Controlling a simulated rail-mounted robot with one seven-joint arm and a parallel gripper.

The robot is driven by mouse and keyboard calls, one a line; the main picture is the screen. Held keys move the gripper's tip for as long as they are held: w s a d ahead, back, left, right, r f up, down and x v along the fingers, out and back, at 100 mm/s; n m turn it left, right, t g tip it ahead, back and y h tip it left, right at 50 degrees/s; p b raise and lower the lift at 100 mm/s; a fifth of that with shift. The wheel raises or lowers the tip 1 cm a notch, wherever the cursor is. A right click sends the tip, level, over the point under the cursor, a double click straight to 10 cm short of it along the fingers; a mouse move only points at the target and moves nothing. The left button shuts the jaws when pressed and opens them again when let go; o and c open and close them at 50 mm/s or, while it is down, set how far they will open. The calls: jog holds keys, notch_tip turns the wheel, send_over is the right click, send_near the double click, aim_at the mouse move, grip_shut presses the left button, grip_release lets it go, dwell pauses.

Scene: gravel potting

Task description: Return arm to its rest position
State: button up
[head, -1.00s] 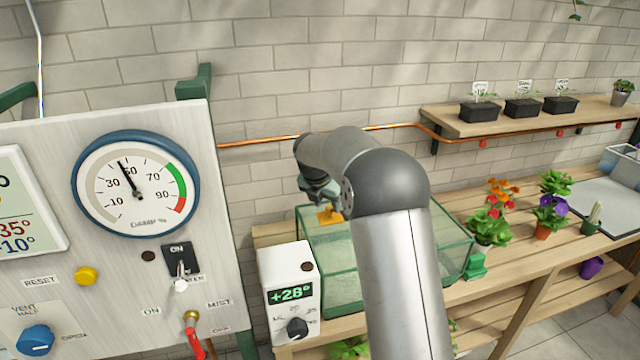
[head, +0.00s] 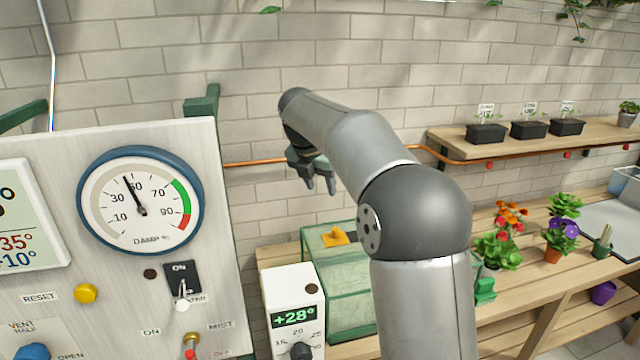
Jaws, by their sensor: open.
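My gripper (head: 318,181) is open and empty in the head view, in the air in front of the brick wall. It hangs fingers down above the green-framed glass box (head: 330,296), clear of it. A yellow-orange handle (head: 336,237) sits on top of the box, below the gripper and apart from it. My arm rises from the bottom and bends left to the gripper, hiding the right part of the box.
The control panel (head: 228,260) with a dial stands at left. A white +28° heater unit (head: 285,345) is beside the glass box. Potted flowers (head: 500,235) stand on the slatted bench to the right. A wall shelf (head: 465,147) holds several seedling trays.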

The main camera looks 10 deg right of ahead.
jog(key=s+f+m+y, duration=0.1)
jog(key=s+f+m, duration=0.4)
jog(key=s+m, duration=0.4)
jog(key=s+f+m+g+y, duration=0.1)
jog(key=s+f+m, duration=0.4)
jog(key=s, duration=1.2)
jog(key=s+f+m+g+y, duration=0.1)
jog(key=s+f+m, duration=0.5)
jog(key=s+m, duration=0.7)
jog(key=shift+a+m, duration=0.15)
jog(key=shift+m, duration=0.15)
